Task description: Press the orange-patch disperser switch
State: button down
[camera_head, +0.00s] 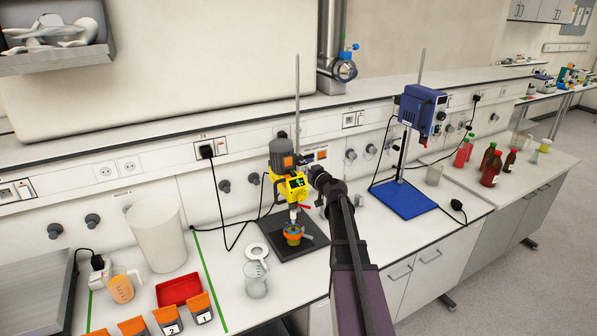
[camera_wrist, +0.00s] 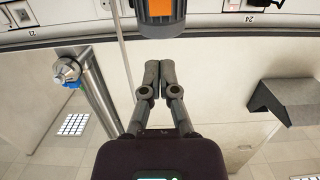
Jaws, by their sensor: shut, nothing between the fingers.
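The disperser (camera_head: 290,186) is a yellow unit with a grey motor top on a stand with a dark base plate, at the middle of the bench in the head view. An orange patch (camera_head: 287,161) is on its grey motor housing. In the wrist view, which is upside down, the grey housing with the orange patch (camera_wrist: 157,8) is at the top edge. My gripper (camera_wrist: 152,66) is shut and empty, its fingertips close to the housing. In the head view my gripper (camera_head: 314,173) is just right of the disperser, partly hidden by my arm. I cannot tell whether it touches.
A blue stirrer (camera_head: 421,110) on a blue base (camera_head: 403,199) stands to the right. An orange cup (camera_head: 292,235) is under the disperser. A clear beaker (camera_head: 256,281), a red tray (camera_head: 179,289) and several orange-lidded boxes are front left. Dark red bottles (camera_head: 489,170) stand farther right.

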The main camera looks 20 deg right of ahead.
jog(key=b, duration=0.2)
send_near(288, 166)
jog(key=w+r, duration=0.1)
jog(key=w, duration=0.2)
jog(key=w+r, duration=0.1)
jog(key=shift+w+a+r, duration=0.15)
jog(key=shift+w+r, duration=0.1)
jog(key=shift+r, duration=0.1)
jog(key=shift+f+b, duration=0.85)
jog(key=shift+b, duration=0.1)
jog(key=shift+w+f+b, duration=0.15)
jog(key=shift+f+b, duration=0.45)
jog(key=shift+f, duration=0.1)
jog(key=shift+w+f+b, duration=0.15)
jog(key=shift+f+b, duration=0.25)
jog(key=shift+b, duration=0.05)
jog(key=shift+r, duration=0.1)
jog(key=shift+r+p, duration=0.2)
jog(key=shift+p, duration=0.1)
